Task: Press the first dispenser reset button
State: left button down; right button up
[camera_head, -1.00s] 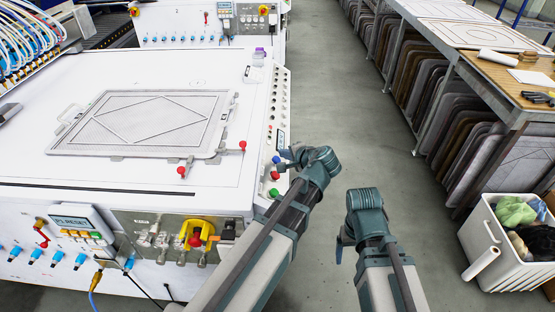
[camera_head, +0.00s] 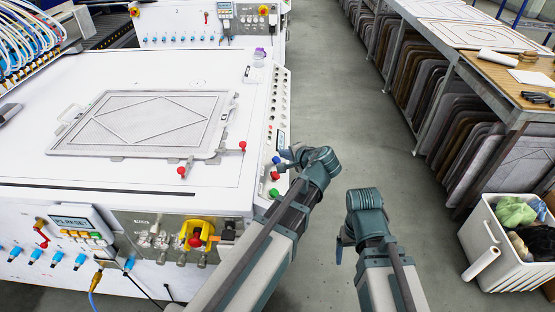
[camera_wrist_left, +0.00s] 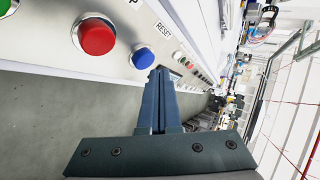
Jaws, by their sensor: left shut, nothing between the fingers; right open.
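The blue button (camera_head: 276,160) is on the control strip at the machine's right edge, above a red button (camera_head: 275,175) and a green button (camera_head: 273,192). In the left wrist view the blue button (camera_wrist_left: 142,58) has a RESET label (camera_wrist_left: 163,36) beside it, with the red button (camera_wrist_left: 97,37) to its left. My left gripper (camera_head: 284,158) is shut and empty, its tips right by the blue button. In the left wrist view its fingertips (camera_wrist_left: 161,72) overlap the button's lower right edge; I cannot tell whether they touch. My right gripper (camera_head: 340,248) is open and empty over the floor.
The white machine table (camera_head: 60,180) carries a framed panel (camera_head: 150,120) with red-knobbed clamps. More small buttons (camera_head: 278,95) run up the strip. A white bin (camera_head: 510,260) and a rack of panels (camera_head: 420,90) stand at right. The aisle floor (camera_head: 330,80) is clear.

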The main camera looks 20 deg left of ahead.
dwell(0.5)
pick_arm(q)
jog(key=shift+a+f+b, duration=0.2)
jog(key=shift+f+b, duration=0.15)
jog(key=shift+s+a+f+b, duration=0.15)
jog(key=shift+a+f+b, duration=0.15)
jog(key=shift+f+b, duration=0.1)
dwell(0.8)
jog(key=shift+r, duration=0.1)
jog(key=shift+d+r+p, duration=0.5)
jog(key=shift+r+p, duration=0.2)
jog(key=shift+p, duration=0.1)
jog(key=d+r+p, duration=0.1)
jog(key=r+p, duration=0.1)
jog(key=w+d+r+p, duration=0.1)
jog(key=r+p, duration=0.1)
jog(key=shift+d, duration=0.4)
dwell(0.3)
